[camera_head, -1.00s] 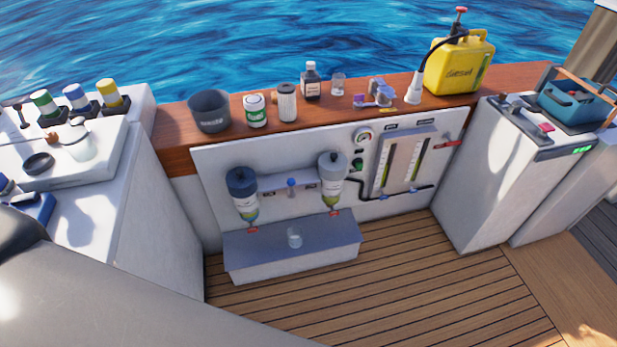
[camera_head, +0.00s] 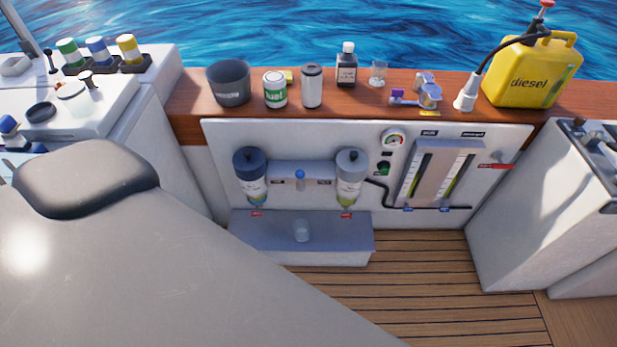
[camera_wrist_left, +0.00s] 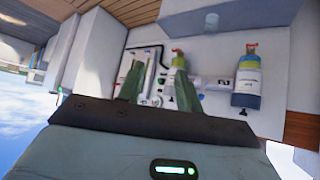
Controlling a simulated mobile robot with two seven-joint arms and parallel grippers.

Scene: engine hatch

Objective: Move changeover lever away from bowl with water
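The changeover lever (camera_head: 300,176) is a small blue-tipped part between two filter bowls on the white panel; its tip appears roughly upright. The left filter bowl (camera_head: 251,188) has a dark blue top. The right filter bowl (camera_head: 350,190) has a grey top and yellow-green contents. In the left wrist view the panel is upside down, with the dark-topped bowl (camera_wrist_left: 248,76) at right. My left gripper (camera_wrist_left: 157,75) has its two fingers apart and empty, facing the panel. My right gripper is not in view.
A wooden ledge (camera_head: 400,82) above carries a black bucket (camera_head: 228,84), several containers and a yellow diesel can (camera_head: 530,75). A grey tray box (camera_head: 275,235) with a clear cup (camera_head: 302,231) stands below the bowls. My grey arm link covers the lower left.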

